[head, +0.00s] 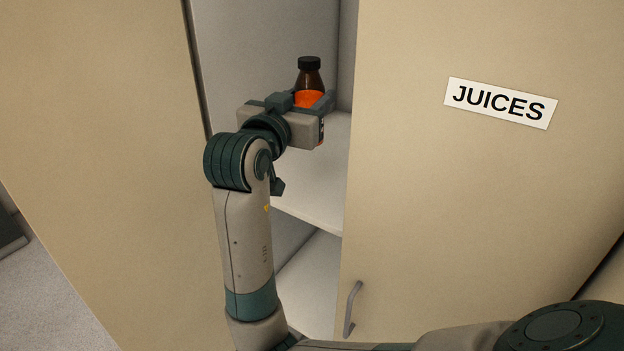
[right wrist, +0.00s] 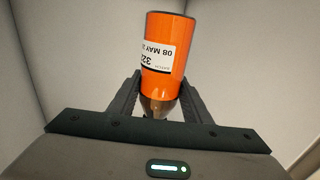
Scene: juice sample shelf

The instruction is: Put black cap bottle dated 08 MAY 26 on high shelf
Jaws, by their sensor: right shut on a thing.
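A brown bottle with a black cap and an orange label (head: 309,97) is in my right gripper (head: 305,101), inside the open cabinet in the head view. The bottle is upright there. In the right wrist view the bottle (right wrist: 165,52) shows between the two fingers of the right gripper (right wrist: 160,98), with a white sticker (right wrist: 158,50) reading "08 MAY 2", the rest cut off by the curve. The gripper is shut on it. A white shelf board (head: 315,185) lies below the bottle; I cannot tell whether they touch. My left gripper is not in view.
A cabinet door (head: 480,220) with a JUICES sign (head: 500,103) and a grey handle (head: 352,308) stands right of the opening. A beige panel (head: 100,130) borders the left. A lower compartment floor (head: 315,280) looks bare where visible.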

